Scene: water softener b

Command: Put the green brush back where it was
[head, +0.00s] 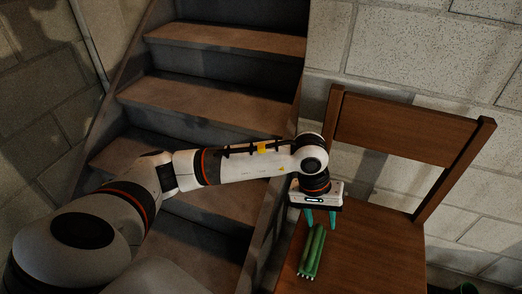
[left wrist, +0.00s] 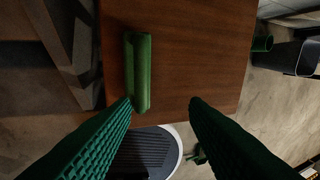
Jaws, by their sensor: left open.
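The green brush (head: 312,250) lies on the brown wooden chair seat (head: 365,250), near its left side. My left gripper (head: 320,226) is over the seat, just beyond the brush in the head view, with its teal fingers pointing down. In the left wrist view the brush (left wrist: 138,72) lies lengthwise on the seat. My open left gripper (left wrist: 161,101) has nothing between its fingers. The left fingertip overlaps the lower end of the brush in that picture; I cannot tell whether they touch. My right gripper is not in view.
The chair's wooden backrest (head: 405,125) rises behind the seat, near a pale block wall (head: 420,50). Wooden stairs (head: 215,90) stand left of the chair, under my left arm. A dark container (left wrist: 296,56) is on the floor beyond the seat edge.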

